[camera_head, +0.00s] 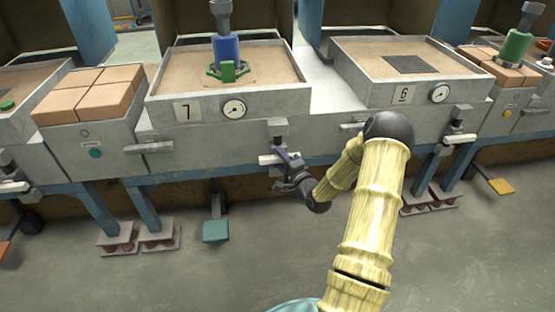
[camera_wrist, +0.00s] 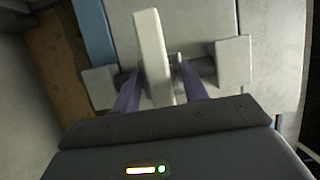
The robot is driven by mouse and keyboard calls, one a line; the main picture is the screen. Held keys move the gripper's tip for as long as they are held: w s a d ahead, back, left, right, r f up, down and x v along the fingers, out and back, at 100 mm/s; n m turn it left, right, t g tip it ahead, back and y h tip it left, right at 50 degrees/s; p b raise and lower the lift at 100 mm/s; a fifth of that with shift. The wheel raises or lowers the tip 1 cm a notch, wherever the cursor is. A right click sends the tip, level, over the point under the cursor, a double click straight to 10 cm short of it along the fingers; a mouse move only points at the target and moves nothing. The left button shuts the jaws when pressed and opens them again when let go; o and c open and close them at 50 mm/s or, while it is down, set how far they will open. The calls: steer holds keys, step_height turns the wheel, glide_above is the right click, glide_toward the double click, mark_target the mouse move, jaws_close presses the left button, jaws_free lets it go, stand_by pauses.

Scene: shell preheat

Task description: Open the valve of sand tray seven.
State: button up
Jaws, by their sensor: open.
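Sand tray seven (camera_head: 168,112) stands left of centre in the head view, with a "7" plate and a round gauge on its front. Its valve (camera_head: 278,128) sits low on the front, right of the gauge, with a pale lever (camera_head: 268,159) pointing to the left. My gripper (camera_head: 288,163) is at this lever. In the wrist view the pale lever (camera_wrist: 149,35) runs between the two purple fingers of my gripper (camera_wrist: 160,68). The fingers are open, one on each side of the lever. Whether either touches it, I cannot tell.
Tray six (camera_head: 372,92) stands to the right with its own valve (camera_head: 460,118). Brick-topped units (camera_head: 85,137) flank the trays. A teal pedal (camera_head: 216,230) and bench legs (camera_head: 145,208) stand below. The grey floor (camera_head: 200,280) in front is clear.

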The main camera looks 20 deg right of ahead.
steer(key=shift+w+a, duration=0.15)
steer(key=shift+w, duration=0.9)
steer(key=shift+c, duration=0.4)
jaws_close()
steer(key=shift+r, duration=0.1)
